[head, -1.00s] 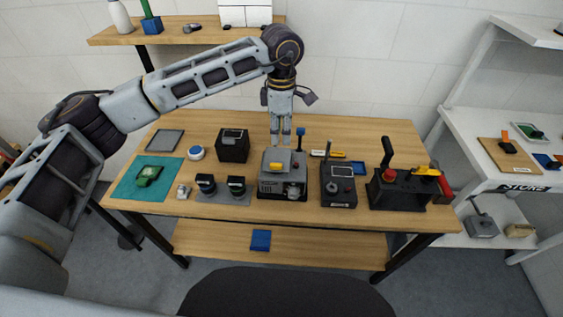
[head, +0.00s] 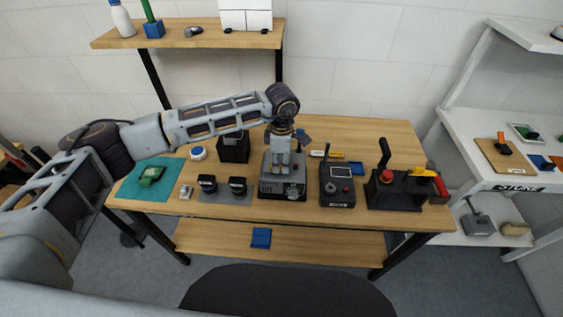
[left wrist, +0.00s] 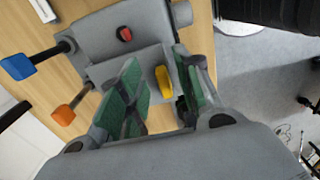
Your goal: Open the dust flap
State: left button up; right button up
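A grey machine (head: 268,188) stands at the front middle of the table. In the left wrist view its grey top (left wrist: 100,45) carries a small yellow grip (left wrist: 164,80), a red button (left wrist: 125,34), a blue-tipped lever (left wrist: 17,66) and an orange-tipped lever (left wrist: 65,115). I cannot tell for sure which panel is the dust flap. My left gripper (head: 281,176) points down over the machine. In the wrist view my left gripper (left wrist: 160,88) is open, its green pads on either side of the yellow grip with gaps. In the head view the gripper hides the grip. My right gripper is not in view.
A black box (head: 233,150) stands behind left of the machine. A control box with a lever (head: 338,187) is close on its right, then a black unit with a red knob (head: 387,178). Two dark knobs (head: 222,187) stand on its left. A shelf (head: 190,38) hangs behind.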

pick_arm(q)
jog(key=shift+f, duration=0.7)
grip_shut()
